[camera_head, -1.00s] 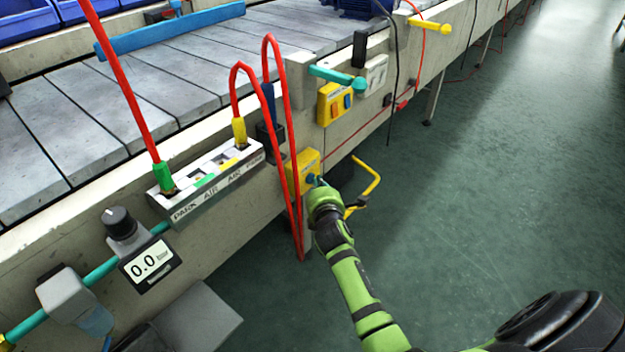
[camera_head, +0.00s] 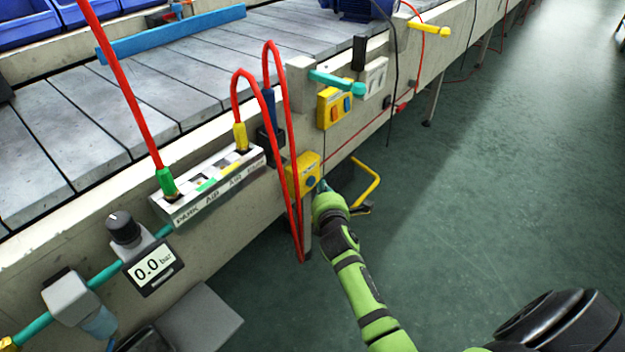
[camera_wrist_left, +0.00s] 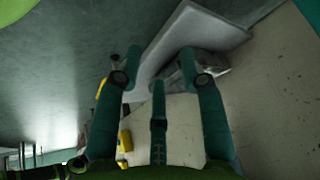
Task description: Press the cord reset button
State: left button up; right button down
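A yellow box (camera_head: 303,166) with a round blue button (camera_head: 311,181) is mounted on the side of the conveyor frame, and the red cable loop passes in front of its left part. I take this button to be the cord reset button. My right gripper (camera_head: 322,187) is just right of the button, its small teal tip pointing at it with a slight gap. Its fingers are mostly hidden behind the green wrist, so their opening does not show. My left gripper (camera_wrist_left: 158,70) shows only in the left wrist view, its teal fingers spread and empty.
A second yellow box (camera_head: 335,103) with coloured buttons and a teal handle (camera_head: 338,79) are above. Red cable loops (camera_head: 285,130) hang close left of the gripper. A yellow bent bar (camera_head: 371,185) is just right of it.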

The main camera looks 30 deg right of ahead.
jog(key=s+p, duration=0.1)
jog(key=s+d, duration=0.1)
jog(key=s, duration=0.1)
jog(key=s+d+p, duration=0.1)
jog(key=shift+s+p, duration=0.3)
jog(key=shift+p, duration=0.05)
jog(key=shift+s+a+f, duration=0.1)
dwell(0.7)
